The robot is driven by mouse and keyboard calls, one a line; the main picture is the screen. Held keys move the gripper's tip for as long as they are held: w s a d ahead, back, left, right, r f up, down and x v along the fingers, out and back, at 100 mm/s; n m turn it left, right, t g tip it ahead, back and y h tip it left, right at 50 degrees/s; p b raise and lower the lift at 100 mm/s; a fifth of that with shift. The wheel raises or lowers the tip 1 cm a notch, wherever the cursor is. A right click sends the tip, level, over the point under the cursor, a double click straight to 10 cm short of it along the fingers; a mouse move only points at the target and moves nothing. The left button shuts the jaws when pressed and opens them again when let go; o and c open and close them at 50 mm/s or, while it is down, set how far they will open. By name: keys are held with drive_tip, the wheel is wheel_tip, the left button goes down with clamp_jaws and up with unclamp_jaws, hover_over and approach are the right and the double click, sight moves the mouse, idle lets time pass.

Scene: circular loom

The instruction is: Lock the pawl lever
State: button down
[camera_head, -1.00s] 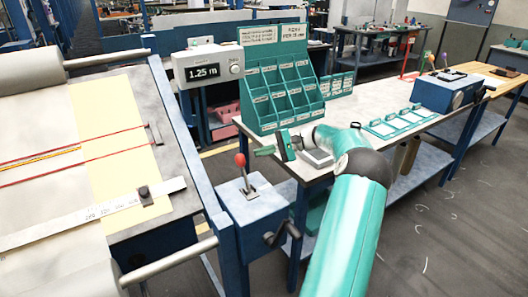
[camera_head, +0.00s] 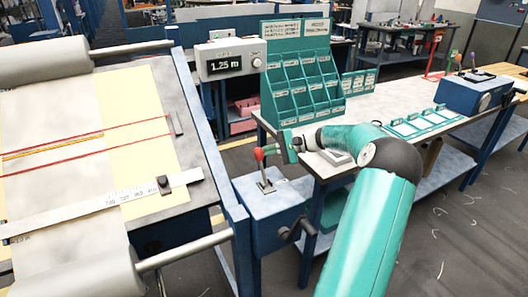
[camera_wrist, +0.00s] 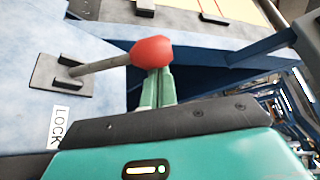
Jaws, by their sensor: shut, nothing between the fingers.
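The pawl lever has a red knob (camera_head: 259,154) on a grey shaft (camera_head: 264,174). It stands tilted slightly left in a slotted plate on top of a blue box (camera_head: 272,207). The knob (camera_wrist: 152,51) also shows in the wrist view, with the shaft running left to its dark slot plate (camera_wrist: 62,75). A white label reading LOCK (camera_wrist: 59,127) lies near that plate. My gripper (camera_head: 270,150) is right of the knob. Its green fingers (camera_wrist: 158,86) are shut and empty, with their tips at the knob's edge; I cannot tell whether they touch.
The loom bed (camera_head: 150,215) with red threads and a ruler is at left. A crank handle (camera_head: 291,233) sticks out of the box's front. A teal bin rack (camera_head: 303,90) stands on the workbench (camera_head: 372,112) behind my arm. A display (camera_head: 226,62) reads 1.25 m.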

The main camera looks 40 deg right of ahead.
drive_tip(key=shift+s+r, duration=0.1)
drive_tip(key=shift+s, duration=0.05)
drive_tip(key=shift+s+r+n, duration=0.1)
drive_tip(key=shift+s+n, duration=0.05)
drive_tip(key=shift+n, duration=0.15)
drive_tip(key=shift+s+a+r+t, duration=0.1)
drive_tip(key=shift+s+t, duration=0.05)
drive_tip(key=shift+t, duration=0.25)
drive_tip(key=s+a+r+n+t+y, duration=0.1)
drive_tip(key=s+a+n+t+y, duration=0.1)
drive_tip(key=s+n, duration=0.5)
drive_tip(key=shift+s+a+t+y, duration=0.4)
drive_tip(key=shift+s+t, duration=0.2)
drive_tip(key=shift+s, duration=0.65)
